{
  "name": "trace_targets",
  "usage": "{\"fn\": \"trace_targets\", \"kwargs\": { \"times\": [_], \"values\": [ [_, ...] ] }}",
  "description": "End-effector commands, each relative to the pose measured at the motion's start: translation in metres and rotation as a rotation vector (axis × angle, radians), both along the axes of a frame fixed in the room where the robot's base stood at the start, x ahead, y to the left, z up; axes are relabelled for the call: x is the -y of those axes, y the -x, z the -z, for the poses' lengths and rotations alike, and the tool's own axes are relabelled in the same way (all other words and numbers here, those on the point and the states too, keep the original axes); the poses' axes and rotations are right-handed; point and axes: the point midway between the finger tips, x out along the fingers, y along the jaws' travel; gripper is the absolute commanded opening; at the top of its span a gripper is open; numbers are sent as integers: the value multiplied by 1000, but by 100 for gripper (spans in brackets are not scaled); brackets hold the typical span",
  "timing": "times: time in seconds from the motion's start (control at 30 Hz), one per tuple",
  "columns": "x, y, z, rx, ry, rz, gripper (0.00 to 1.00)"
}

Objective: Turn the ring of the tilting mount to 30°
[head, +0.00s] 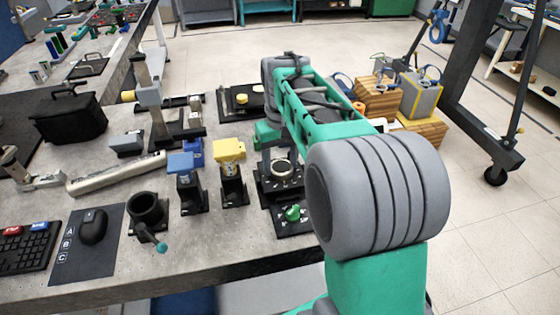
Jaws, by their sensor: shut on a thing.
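The tilting mount (268,190) is a dark block near the table's front edge, just left of my arm. Its pale round ring (283,170) faces up; any angle marks are too small to read. My gripper (268,158) points down at the ring from behind, partly hidden by my green arm. Its fingers appear shut at the ring, though the exact contact is too small to see clearly.
A green knob on a black plate (293,213) lies in front of the mount. Yellow-topped (229,150) and blue-topped (181,163) stands and a black cup (147,208) are to the left. Wooden boxes (378,97) stand behind my arm.

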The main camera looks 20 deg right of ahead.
Motion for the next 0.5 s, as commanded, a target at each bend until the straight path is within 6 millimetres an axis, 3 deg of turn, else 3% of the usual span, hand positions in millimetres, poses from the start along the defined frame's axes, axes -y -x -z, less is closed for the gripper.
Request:
{"fn": "trace_targets", "kwargs": {
  "times": [0.5],
  "values": [
    [2, 1, -2, -2, 0, 380, 15]
  ]
}}
